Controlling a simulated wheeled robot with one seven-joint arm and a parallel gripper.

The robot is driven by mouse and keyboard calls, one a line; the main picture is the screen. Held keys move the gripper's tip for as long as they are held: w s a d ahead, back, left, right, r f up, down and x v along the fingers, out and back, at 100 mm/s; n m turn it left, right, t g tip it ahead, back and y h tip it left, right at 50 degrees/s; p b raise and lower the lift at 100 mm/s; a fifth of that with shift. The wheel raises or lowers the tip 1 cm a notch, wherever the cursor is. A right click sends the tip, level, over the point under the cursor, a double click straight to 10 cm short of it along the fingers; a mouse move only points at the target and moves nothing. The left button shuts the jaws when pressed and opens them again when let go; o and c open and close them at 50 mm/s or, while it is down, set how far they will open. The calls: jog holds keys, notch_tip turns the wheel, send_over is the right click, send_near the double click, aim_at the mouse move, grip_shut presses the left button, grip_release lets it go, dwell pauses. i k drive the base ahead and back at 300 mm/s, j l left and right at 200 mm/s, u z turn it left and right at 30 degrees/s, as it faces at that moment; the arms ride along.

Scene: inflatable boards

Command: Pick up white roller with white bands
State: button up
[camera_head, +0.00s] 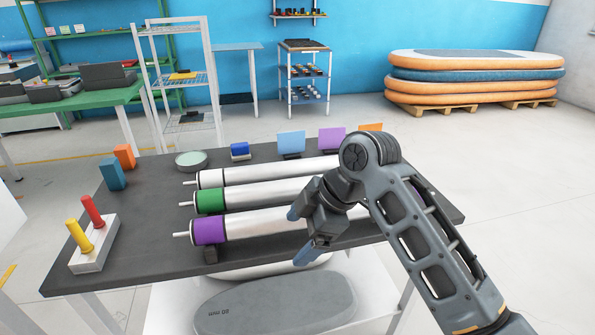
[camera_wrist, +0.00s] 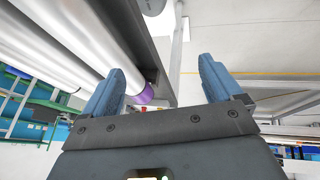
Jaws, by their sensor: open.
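The white roller with white bands (camera_head: 265,171) lies farthest back of three parallel rollers on the dark table. The roller with a green band (camera_head: 262,193) lies in the middle, and the one with a purple band (camera_head: 265,224) is nearest the front edge. My arm hides their right parts. My gripper (camera_head: 298,236) is open and empty at the front of the table, by the purple-banded roller. In the wrist view my gripper (camera_wrist: 162,88) shows its two blue fingers spread, with the purple band (camera_wrist: 144,95) beyond the left finger. Silvery rollers fill the upper left there.
The dark table (camera_head: 130,222) also bears a white block with red and yellow pegs (camera_head: 93,250), blue and orange blocks (camera_head: 112,173), a round dish (camera_head: 191,160) and coloured cards (camera_head: 331,139) behind the rollers. A grey board (camera_head: 275,305) lies on the shelf below.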

aim_at(252, 174)
jog(key=i, duration=1)
